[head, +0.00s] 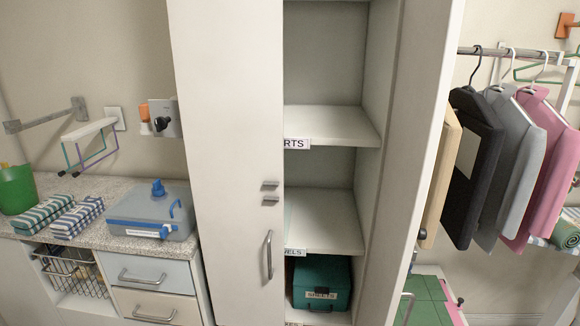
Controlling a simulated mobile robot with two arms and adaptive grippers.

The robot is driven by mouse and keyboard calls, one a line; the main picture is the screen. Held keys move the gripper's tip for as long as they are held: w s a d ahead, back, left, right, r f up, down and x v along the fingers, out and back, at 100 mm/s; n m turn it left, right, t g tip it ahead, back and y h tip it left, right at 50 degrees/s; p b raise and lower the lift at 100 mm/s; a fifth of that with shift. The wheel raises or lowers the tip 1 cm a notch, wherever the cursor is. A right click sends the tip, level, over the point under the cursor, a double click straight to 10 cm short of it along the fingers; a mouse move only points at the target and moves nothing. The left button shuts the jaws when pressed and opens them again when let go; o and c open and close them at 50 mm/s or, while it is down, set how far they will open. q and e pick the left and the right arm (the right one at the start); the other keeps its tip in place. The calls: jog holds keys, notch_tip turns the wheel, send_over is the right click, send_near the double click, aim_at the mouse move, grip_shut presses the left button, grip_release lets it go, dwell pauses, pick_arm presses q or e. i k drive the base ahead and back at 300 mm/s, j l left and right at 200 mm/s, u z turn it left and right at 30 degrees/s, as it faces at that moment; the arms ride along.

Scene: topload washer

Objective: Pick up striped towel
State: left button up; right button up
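Two folded striped towels lie side by side on the speckled counter at the left in the head view. One towel (41,214) has green-blue and white stripes. The other towel (78,216) has blue and white stripes and lies just right of it. A third striped cloth (567,232), green and blue, looks rolled and is cut off by the right edge. Neither of my grippers shows in this view.
A green bucket (17,189) stands left of the towels, and a grey-blue box (152,213) stands right. A wire basket (72,272) sits below the counter. A tall cabinet (233,120) has open shelves with a green box (321,278). Clothes (474,160) hang at right.

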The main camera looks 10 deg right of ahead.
aim_at(28, 223)
jog(key=i+l, duration=0.1)
jog(key=l, duration=0.45)
jog(key=i+l, duration=0.1)
jog(key=l, duration=0.45)
jog(key=i+l, duration=0.1)
jog(key=l, duration=0.45)
jog(key=u, duration=1.55)
jog(key=i+j+z, duration=0.2)
jog(key=i+j, duration=0.2)
jog(key=i, duration=0.2)
